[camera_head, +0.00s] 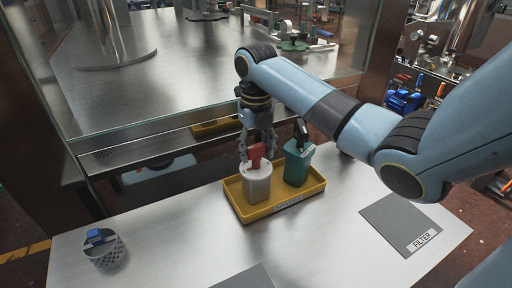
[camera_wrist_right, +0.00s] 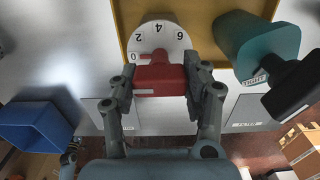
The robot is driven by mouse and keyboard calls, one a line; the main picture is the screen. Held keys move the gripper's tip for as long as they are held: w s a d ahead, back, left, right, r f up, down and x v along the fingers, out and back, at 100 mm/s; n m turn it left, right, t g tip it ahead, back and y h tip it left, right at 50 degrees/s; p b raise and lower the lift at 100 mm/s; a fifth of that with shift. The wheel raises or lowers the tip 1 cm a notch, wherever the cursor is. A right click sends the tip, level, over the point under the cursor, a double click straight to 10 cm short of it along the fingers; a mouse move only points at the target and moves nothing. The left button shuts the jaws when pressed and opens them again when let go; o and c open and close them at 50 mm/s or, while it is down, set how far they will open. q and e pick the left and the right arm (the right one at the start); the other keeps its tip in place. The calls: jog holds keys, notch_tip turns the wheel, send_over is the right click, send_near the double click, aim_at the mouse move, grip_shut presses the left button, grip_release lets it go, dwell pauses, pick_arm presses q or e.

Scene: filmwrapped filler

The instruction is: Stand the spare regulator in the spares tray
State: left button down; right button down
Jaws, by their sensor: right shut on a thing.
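The right gripper (camera_head: 257,155) comes down from above and is shut on the red handle of a pale grey regulator (camera_head: 257,186). The regulator is upright, at the left side of the yellow tray (camera_head: 284,209). Whether its base rests on the tray floor cannot be told. In the right wrist view, the fingers (camera_wrist_right: 160,80) grip both sides of the red handle, with the white numbered dial (camera_wrist_right: 165,38) beyond it. A teal unit (camera_head: 297,163) with a black handle stands in the tray to the right; it also shows in the wrist view (camera_wrist_right: 262,42).
A grey mat labelled FILTER (camera_head: 398,222) lies at the right, and another grey mat (camera_head: 246,279) at the front edge. A glass-fronted cabinet rises behind.

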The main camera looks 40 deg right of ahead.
jog(key=c, duration=0.6)
grip_release()
notch_tip(320, 180, up, 7)
jog(key=shift+f+b, duration=0.2)
jog(key=shift+b, duration=0.1)
notch_tip(320, 180, up, 6)
jog(key=p, duration=0.3)
jog(key=shift+f, duration=0.15)
